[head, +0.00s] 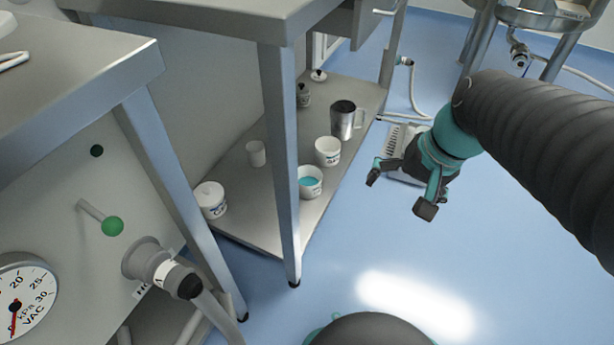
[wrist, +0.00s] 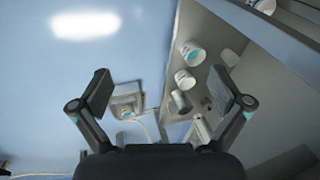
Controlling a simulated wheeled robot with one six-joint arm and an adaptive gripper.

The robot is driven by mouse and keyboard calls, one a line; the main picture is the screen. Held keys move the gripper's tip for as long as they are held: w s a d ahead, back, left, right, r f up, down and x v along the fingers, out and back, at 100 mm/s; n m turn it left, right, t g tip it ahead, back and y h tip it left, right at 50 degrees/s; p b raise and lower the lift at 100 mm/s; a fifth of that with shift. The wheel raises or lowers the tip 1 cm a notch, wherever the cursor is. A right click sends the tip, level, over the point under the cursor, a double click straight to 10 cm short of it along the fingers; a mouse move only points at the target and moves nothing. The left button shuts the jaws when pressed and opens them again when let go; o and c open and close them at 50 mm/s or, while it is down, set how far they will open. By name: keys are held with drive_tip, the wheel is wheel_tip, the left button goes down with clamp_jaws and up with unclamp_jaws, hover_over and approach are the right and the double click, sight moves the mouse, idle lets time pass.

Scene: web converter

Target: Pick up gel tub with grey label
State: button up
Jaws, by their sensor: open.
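Several white tubs stand on the low steel shelf under the table in the head view. An open tub with teal gel (head: 310,187) is near the shelf's front edge. A second white tub (head: 327,153) stands behind it. A lidded white tub (head: 210,201) is at the shelf's left end. Their label colours are too small to tell, so I cannot say which has the grey label. My gripper (head: 399,193) is open and empty, out over the floor to the right of the shelf. In the wrist view my gripper (wrist: 160,88) is apart from the tubs, which show to its right.
A grey device (head: 402,140) lies on the floor behind my gripper.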

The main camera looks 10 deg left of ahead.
drive_tip(key=w+a+f+m+g+y+b, duration=0.1)
drive_tip(key=w+a+f+m+g+y, duration=0.25)
drive_tip(key=w+f, duration=0.6)
drive_tip(key=w+a+f+m+y+b, duration=0.1)
drive_tip(key=w+a+f+m+y, duration=0.1)
drive_tip(key=w+f+m+y, duration=0.55)
drive_tip(key=w+f+m+t+y, duration=0.2)
drive_tip(key=w+f, duration=0.6)
drive_tip(key=f, duration=0.3)
drive_tip(key=m+t+y+b, duration=0.1)
drive_tip(key=m+t+y, duration=0.1)
drive_tip(key=m+t, duration=0.35)
approach(318, 188)
drive_tip(key=shift+g, duration=0.5)
drive_tip(key=w+a+f, duration=0.1)
drive_tip(key=w+a, duration=0.1)
drive_tip(key=w+a+f, duration=0.1)
drive_tip(key=a+f, duration=0.1)
drive_tip(key=shift+w+a, duration=0.2)
drive_tip(key=shift+w, duration=0.2)
drive_tip(key=shift+r+x, duration=0.2)
drive_tip(key=shift+x, duration=1.15)
drive_tip(key=shift+r+x, duration=0.25)
drive_tip(key=shift+x, duration=1.15)
drive_tip(key=c, duration=1.1)
